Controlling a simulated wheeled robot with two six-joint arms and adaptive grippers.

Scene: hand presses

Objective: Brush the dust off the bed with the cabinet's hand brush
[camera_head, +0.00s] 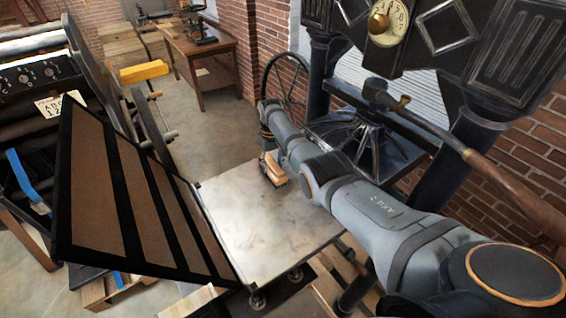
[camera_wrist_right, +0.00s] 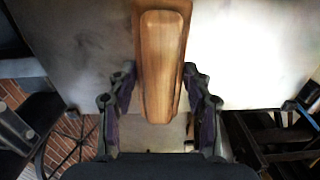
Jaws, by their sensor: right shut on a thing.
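The bed (camera_head: 262,240) is a flat pale plate in the lower middle of the head view, with faint grey-brown smudges. In the right wrist view the bed (camera_wrist_right: 245,55) is bright on the right and darker grey on the left; I cannot tell whether that is dust or shade. My right gripper (camera_head: 270,160) is over the bed's far right part, shut on the wooden hand brush (camera_head: 274,174). In the right wrist view the brush's brown back (camera_wrist_right: 162,60) lies between the fingers. Its bristles are hidden, and I cannot tell whether they touch the bed. My left gripper is not in view.
A dark frame with brown panels (camera_head: 128,195) stands tilted open along the bed's left edge. The black press (camera_head: 410,55) with a gauge and long wooden-handled lever rises behind my right arm. A black machine (camera_head: 35,80) stands left. A wooden table (camera_head: 200,50) is farther back.

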